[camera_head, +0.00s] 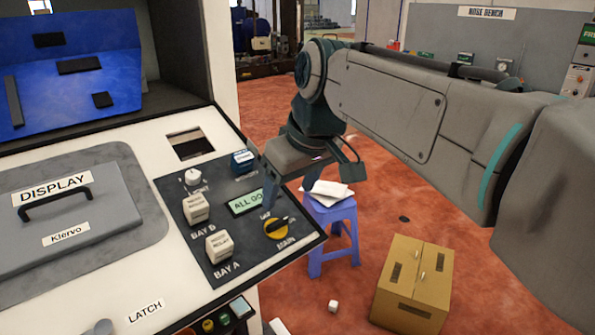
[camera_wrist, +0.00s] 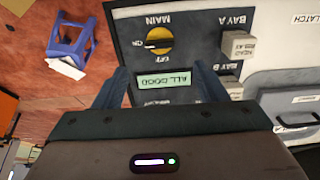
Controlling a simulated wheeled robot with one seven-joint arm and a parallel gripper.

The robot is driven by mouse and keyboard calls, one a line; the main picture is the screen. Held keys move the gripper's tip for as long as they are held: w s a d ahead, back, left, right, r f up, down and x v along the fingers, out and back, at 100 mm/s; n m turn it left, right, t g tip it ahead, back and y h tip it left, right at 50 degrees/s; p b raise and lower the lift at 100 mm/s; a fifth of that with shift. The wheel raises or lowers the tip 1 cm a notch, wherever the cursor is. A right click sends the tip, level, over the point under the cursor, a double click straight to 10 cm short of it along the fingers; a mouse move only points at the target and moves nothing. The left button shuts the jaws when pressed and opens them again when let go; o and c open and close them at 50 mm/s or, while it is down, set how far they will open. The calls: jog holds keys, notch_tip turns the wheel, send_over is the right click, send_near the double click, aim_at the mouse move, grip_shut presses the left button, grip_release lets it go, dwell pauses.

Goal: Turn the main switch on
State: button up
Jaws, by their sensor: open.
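The main switch (camera_head: 277,229) is a round yellow knob with a black bar handle on the dark control panel, lettered MAIN and OFF. In the wrist view the main switch (camera_wrist: 159,40) appears upside down. Its bar lies sideways, with one end towards a small label on the left that looks like ON. A lit green screen (camera_wrist: 165,82) reads ALL GOOD. My gripper (camera_head: 312,178) is above the panel's right edge, apart from the switch. In the wrist view my gripper (camera_wrist: 163,82) has its fingers spread and nothing between them.
White BAY B (camera_head: 196,208) and BAY A (camera_head: 219,245) blocks stand left of the switch. A small white knob (camera_head: 193,177) is behind them. A purple stool (camera_head: 333,235) with papers and a cardboard box (camera_head: 414,285) stand on the red floor at right.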

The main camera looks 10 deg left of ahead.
jog(key=v, duration=0.4)
jog(key=shift+r, duration=0.1)
jog(key=s+d+f+m+h, duration=0.1)
jog(key=s+d+f+m, duration=0.4)
jog(key=d+f, duration=0.6)
jog(key=s+d+f+m+h, duration=0.2)
jog(key=s+d+f+m, duration=0.2)
jog(key=d+f, duration=0.7)
jog(key=shift+s+d+f+m, duration=0.25)
jog(key=shift+s+f+m, duration=0.15)
jog(key=shift+s, duration=0.45)
jog(key=c, duration=0.6)
jog(key=shift+a, duration=0.15)
jog(key=shift+c, duration=0.2)
